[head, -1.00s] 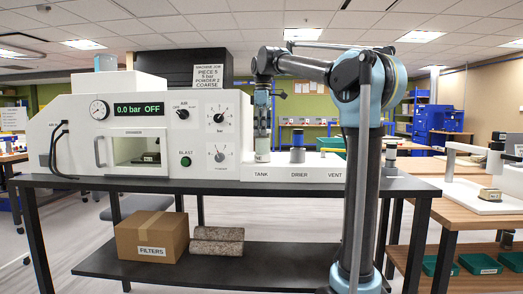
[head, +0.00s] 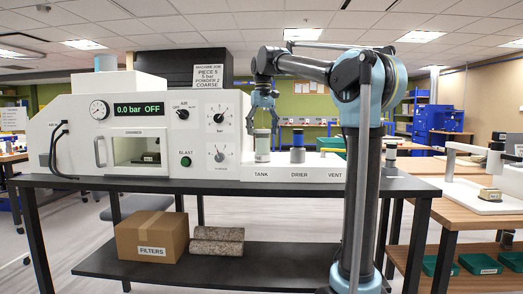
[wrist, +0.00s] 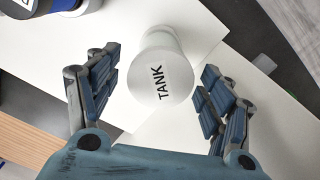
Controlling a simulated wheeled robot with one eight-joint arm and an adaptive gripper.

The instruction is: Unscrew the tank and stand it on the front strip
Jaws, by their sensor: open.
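The tank (head: 262,149) is a pale upright cylinder with a light top. It stands on the white block above the TANK label. In the wrist view its round white top (wrist: 160,80) reads TANK and lies between my two fingers. My gripper (head: 262,124) points down just above the tank, with its fingers spread wide and holding nothing. In the wrist view my gripper (wrist: 160,90) has a finger on each side of the tank top, with gaps showing. The tank's lower end and its seating are hidden.
The drier (head: 298,149), with a blue band, stands right of the tank. The white block (head: 280,174) sits on a dark bench (head: 200,185), whose narrow front edge looks clear. The blasting cabinet (head: 75,115) is to the left. My arm's column hides part of the right end.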

